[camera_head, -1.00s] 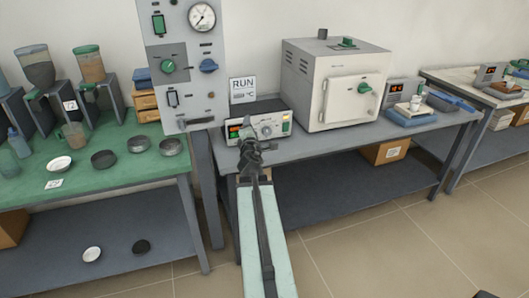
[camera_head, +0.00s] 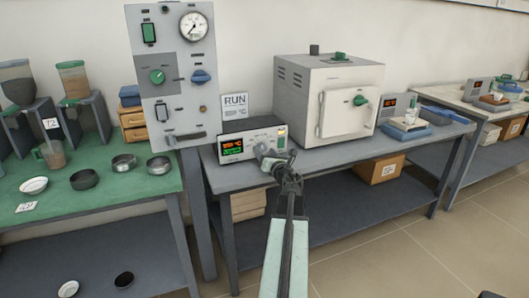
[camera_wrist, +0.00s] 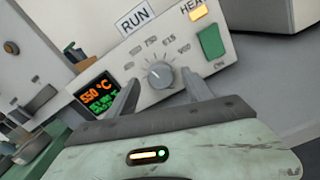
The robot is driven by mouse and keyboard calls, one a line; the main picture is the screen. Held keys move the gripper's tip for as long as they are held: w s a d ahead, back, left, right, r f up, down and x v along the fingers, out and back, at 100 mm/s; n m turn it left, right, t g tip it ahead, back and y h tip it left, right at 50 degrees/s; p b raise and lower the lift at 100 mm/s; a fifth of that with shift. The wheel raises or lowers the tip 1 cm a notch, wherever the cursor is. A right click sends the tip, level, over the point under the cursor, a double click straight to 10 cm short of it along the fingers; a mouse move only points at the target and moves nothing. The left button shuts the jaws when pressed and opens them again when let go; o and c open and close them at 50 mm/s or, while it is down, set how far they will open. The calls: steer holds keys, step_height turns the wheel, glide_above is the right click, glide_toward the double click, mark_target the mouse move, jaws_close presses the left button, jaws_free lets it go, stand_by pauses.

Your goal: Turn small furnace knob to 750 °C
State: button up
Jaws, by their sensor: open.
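The small furnace control box (camera_head: 233,148) stands on the grey bench, with its display (camera_head: 234,144) lit. In the wrist view the display (camera_wrist: 98,92) reads 550 °C in orange, with blurred green text below. The round grey knob (camera_wrist: 158,74) sits mid-panel, ringed by small temperature labels that are hard to read. My gripper (camera_wrist: 160,78) is open, its two fingers on either side of the knob in the picture; contact cannot be told.
The furnace (camera_head: 330,97) stands right of the box, its door shut. In the wrist view the HEAT lamp (camera_wrist: 199,12) glows orange above a green switch (camera_wrist: 211,41). A tall grey panel (camera_head: 172,75) stands left.

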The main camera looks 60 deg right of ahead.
steer(key=shift+x, duration=0.8)
steer(key=shift+s, duration=0.1)
